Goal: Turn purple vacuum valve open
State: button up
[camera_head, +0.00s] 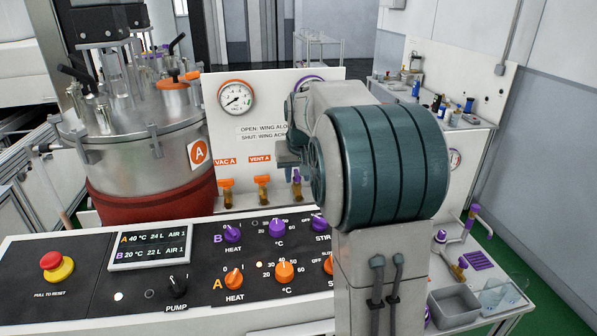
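A valve with a purple wing (297,178) on a brass body stands on the panel, right of two orange-winged valves. The label above it is hidden by my arm, so I cannot tell if it is the vacuum one. Its wing looks narrow and upright from here; its exact angle is unclear. My gripper (287,158) is just above and slightly left of this wing, mostly hidden behind my arm. I cannot tell whether it touches the wing or how its fingers stand. Any purple valve farther right is hidden behind my arm.
Orange-winged valves marked VAC A (226,184) and VENT A (262,182) stand close by on the left. A gauge (236,97) sits above them. The knob console (200,270) lies in front, with a red stop button (51,261). A steel vessel (150,160) stands left.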

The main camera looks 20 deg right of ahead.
jog(key=shift+w, duration=0.1)
jog(key=shift+r, duration=0.1)
jog(key=shift+s+r, duration=0.2)
jog(key=shift+r, duration=0.35)
jog(key=b+v, duration=0.1)
jog(key=v, duration=1.1)
jog(key=shift+r, duration=0.2)
jog(key=shift+s+a, duration=0.1)
jog(key=shift+s, duration=0.1)
jog(key=s+a+f, duration=0.3)
jog(key=s+f, duration=0.3)
jog(key=s, duration=0.2)
jog(key=s+a+f+n, duration=0.1)
jog(key=s+a+f, duration=0.3)
jog(key=s+f, duration=0.2)
jog(key=s+a+f+n+g, duration=0.1)
jog(key=s+a+f, duration=0.2)
jog(key=s+f, duration=0.3)
jog(key=shift+s+a+f+y, duration=0.1)
jog(key=shift+s+f+y, duration=0.05)
jog(key=shift+s, duration=0.6)
jog(key=shift+s+a+f+y, duration=0.1)
jog(key=shift+s+a, duration=0.05)
jog(key=shift+s, duration=0.55)
jog(key=shift+s+a+f+y, duration=0.1)
jog(key=shift+s+f+y, duration=0.05)
jog(key=shift+s, duration=0.6)
jog(key=shift+o, duration=0.5)
